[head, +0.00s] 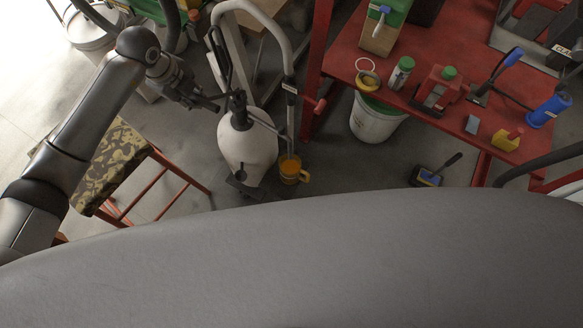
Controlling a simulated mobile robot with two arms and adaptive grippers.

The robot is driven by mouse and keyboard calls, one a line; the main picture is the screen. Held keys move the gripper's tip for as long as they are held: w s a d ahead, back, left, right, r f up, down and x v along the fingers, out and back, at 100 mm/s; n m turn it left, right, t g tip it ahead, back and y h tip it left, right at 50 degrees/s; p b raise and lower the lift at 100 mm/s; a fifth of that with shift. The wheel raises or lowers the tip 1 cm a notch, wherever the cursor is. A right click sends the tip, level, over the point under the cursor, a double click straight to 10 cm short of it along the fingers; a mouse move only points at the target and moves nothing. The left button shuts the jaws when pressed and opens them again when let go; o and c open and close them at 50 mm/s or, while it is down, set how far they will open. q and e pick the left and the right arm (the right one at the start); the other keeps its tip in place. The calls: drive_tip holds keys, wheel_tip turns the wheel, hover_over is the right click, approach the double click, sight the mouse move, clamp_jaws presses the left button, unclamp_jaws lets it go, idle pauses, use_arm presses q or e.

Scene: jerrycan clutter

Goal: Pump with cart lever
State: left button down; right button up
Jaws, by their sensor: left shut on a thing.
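The cart (243,150) stands on the floor left of centre, with a cream-white rounded tank and a bent grey tube frame (268,18). Dark fittings and a thin lever-like bar (262,122) sit at the tank's top. My left arm reaches in from the left. My left gripper (214,103) is at the dark fittings by the tank's top, shut on what looks like the cart's lever; the exact contact is too small and dark to make out. My right gripper is out of view.
A yellow-orange mug (291,166) is beside the tank's lower right. A red workbench (430,118) with bottles and tools fills the right, with a white bucket (372,128) under its edge. A red-framed stool (118,150) stands left. A brush (430,178) lies on the floor.

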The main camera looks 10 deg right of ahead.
use_arm(q)
drive_tip(key=shift+w+d+r, duration=0.15)
drive_tip(key=shift+w+d, duration=0.05)
drive_tip(key=shift+d, duration=0.05)
drive_tip(key=shift+s, duration=0.1)
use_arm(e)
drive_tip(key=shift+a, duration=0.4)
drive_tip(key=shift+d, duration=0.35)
use_arm(q)
drive_tip(key=shift+f, duration=0.2)
drive_tip(key=shift+s+a+f+b, duration=0.3)
drive_tip(key=shift+s+f+b, duration=0.05)
drive_tip(key=shift+f, duration=0.05)
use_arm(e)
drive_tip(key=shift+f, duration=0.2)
